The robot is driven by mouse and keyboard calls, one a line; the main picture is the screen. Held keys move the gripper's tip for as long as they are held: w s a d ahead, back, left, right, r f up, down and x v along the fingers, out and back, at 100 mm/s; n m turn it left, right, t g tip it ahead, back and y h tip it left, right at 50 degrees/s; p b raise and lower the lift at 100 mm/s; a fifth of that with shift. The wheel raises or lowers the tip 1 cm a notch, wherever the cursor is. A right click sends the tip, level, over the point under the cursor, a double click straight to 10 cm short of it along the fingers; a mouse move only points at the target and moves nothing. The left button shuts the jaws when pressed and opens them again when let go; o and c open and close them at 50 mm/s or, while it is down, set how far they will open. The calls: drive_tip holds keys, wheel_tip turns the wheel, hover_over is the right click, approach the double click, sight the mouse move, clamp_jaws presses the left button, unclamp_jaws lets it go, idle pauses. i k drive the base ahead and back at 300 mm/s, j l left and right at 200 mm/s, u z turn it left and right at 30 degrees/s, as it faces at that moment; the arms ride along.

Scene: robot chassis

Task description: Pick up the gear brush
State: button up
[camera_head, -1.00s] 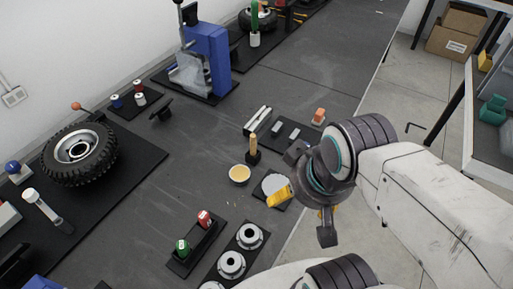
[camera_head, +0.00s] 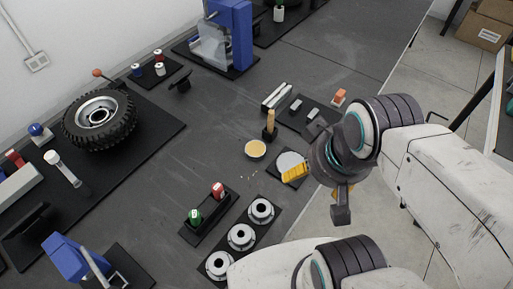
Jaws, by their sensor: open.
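A small upright brush-like thing with a tan handle (camera_head: 270,126) stands near the middle of the bench and looks like the gear brush; its fine detail is too small to tell. It stands just behind a bowl of yellowish stuff (camera_head: 255,149). My gripper (camera_head: 322,190) is open, above the bench's right edge, to the right of and nearer than the brush, and not touching it. A yellow piece (camera_head: 294,173) shows at the gripper's left side, over a round pale disc (camera_head: 290,160); I cannot tell whether it is part of the gripper.
A tray with red and green cans (camera_head: 208,206) and a plate of ring-shaped metal parts (camera_head: 241,237) lie nearer. A tyre (camera_head: 99,115) and a blue press (camera_head: 230,36) stand farther off.

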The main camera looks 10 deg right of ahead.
sight(270, 118)
drive_tip(key=i+l+u, duration=0.1)
drive_tip(key=u, duration=0.45)
drive_tip(key=l+u, duration=0.3)
drive_tip(key=u, duration=0.2)
drive_tip(key=l+u, duration=0.3)
drive_tip(key=u, duration=0.25)
drive_tip(key=l+u, duration=0.25)
drive_tip(key=u, duration=0.3)
drive_tip(key=k+l+u, duration=0.1)
drive_tip(key=u, duration=0.4)
drive_tip(key=k+l+u, duration=0.1)
drive_tip(key=l+u, duration=0.2)
drive_tip(key=u, duration=0.25)
drive_tip(key=k+l+u, duration=0.1)
drive_tip(key=u, duration=0.45)
drive_tip(key=k+u, duration=0.2)
drive_tip(key=u, duration=0.3)
